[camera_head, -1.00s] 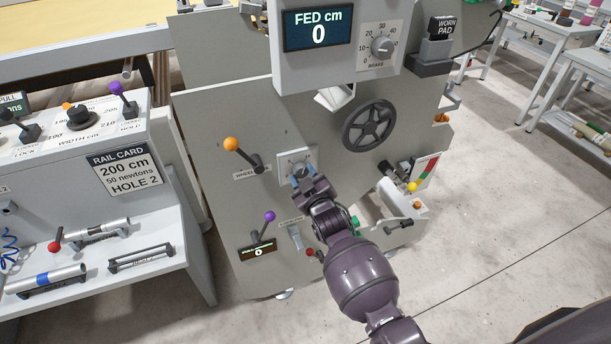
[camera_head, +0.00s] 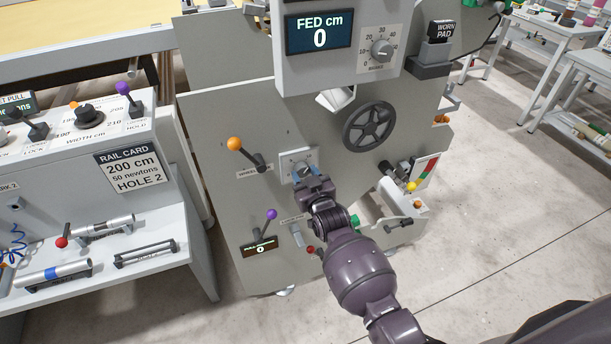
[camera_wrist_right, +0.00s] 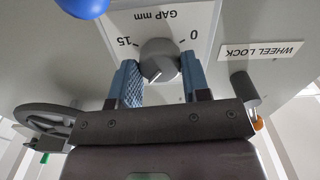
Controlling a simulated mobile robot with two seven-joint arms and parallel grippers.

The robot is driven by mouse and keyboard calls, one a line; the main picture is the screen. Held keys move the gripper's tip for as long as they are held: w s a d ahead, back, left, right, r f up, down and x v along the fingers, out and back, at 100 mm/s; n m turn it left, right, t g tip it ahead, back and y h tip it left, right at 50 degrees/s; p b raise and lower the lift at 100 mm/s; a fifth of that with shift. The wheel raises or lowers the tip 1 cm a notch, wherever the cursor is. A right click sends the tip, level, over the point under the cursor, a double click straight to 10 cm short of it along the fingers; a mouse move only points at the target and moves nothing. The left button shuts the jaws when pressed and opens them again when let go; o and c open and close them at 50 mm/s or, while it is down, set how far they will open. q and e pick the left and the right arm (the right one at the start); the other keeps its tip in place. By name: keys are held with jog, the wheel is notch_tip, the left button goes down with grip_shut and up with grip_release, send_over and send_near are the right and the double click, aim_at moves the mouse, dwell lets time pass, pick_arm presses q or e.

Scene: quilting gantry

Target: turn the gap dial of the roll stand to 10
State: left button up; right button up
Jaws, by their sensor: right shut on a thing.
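The gap dial (camera_wrist_right: 158,52) is a round grey knob on a white plate on the front of the roll stand (camera_head: 225,105). The plate (camera_head: 285,158) is partly hidden by my gripper in the head view. In the wrist view the plate shows upside down, with "GAP mm", "15" on the left and "0" on the right; a pale mark on the knob points down between the two numbers. The exact reading is not clear. My right gripper (camera_head: 306,175) is shut on the dial, one blue finger on each side. My left gripper is not in view.
The orange-knobbed wheel lock lever (camera_head: 234,144) is left of the dial, a purple-knobbed lever (camera_head: 271,214) below left, and a dark handwheel (camera_head: 369,126) above right. A blue ball (camera_wrist_right: 82,5) shows at the wrist view's top edge. A grey bench (camera_head: 160,250) stands at left.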

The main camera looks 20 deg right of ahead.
jog(key=o, duration=0.9)
jog(key=shift+o, duration=0.2)
jog(key=s+p, duration=0.1)
jog(key=s, duration=0.9)
jog(key=shift+s+d+p, duration=0.2)
jog(key=shift+s+p, duration=0.15)
jog(key=shift+s, duration=0.05)
jog(key=shift+f, duration=0.1)
